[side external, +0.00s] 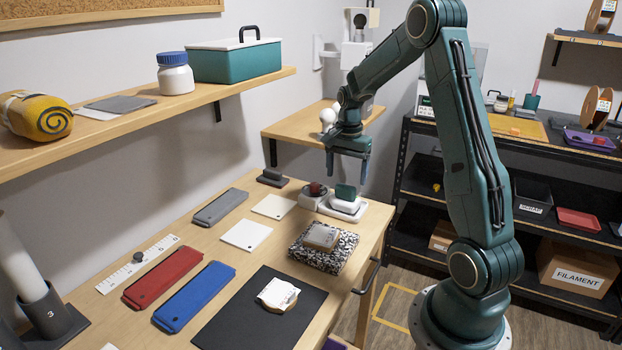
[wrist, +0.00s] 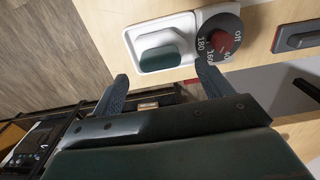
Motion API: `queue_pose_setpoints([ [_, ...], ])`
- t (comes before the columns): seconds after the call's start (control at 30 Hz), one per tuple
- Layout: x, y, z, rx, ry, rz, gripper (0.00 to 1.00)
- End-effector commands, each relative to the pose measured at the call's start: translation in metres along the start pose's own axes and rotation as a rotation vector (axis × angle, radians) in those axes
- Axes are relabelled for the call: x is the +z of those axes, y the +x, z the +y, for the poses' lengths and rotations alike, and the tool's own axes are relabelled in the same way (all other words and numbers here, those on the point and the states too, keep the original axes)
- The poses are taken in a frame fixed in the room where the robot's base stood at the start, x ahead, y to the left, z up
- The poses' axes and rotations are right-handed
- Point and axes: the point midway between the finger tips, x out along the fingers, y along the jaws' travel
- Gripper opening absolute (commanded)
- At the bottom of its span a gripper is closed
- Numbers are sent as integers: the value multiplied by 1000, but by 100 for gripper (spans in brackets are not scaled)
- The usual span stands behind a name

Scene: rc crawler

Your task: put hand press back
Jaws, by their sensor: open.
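The hand press (side external: 344,203), a white body with a dark green handle, sits in a white tray (side external: 358,214) at the far right end of the wooden workbench. It also shows in the wrist view (wrist: 161,60), inside the raised rim of the tray. A grey dial unit with a red knob (wrist: 222,43) and temperature marks adjoins the tray. My gripper (side external: 348,172) is open and empty, above the press with its fingers pointing down. In the wrist view its fingertips (wrist: 162,74) lie apart on either side of the green handle's near end, not visibly touching it.
A dark grey block with a handle (side external: 272,178) lies behind the dial unit. White tiles (side external: 246,235), a patterned pad (side external: 340,262) with a light piece on it, red (side external: 163,278) and blue slabs, and a black mat (side external: 235,315) cover the bench. A shelf runs above left.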

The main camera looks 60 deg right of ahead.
Motion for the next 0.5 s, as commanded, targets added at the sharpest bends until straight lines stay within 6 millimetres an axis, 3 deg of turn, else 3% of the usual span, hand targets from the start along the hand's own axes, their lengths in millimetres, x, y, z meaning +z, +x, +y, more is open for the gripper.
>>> queue_pose_setpoints([
  [0.2, 0, -38, 0, -3, 0, 3, 78],
  [0.5, 0, -66, 0, 0, 0, 1, 78],
])
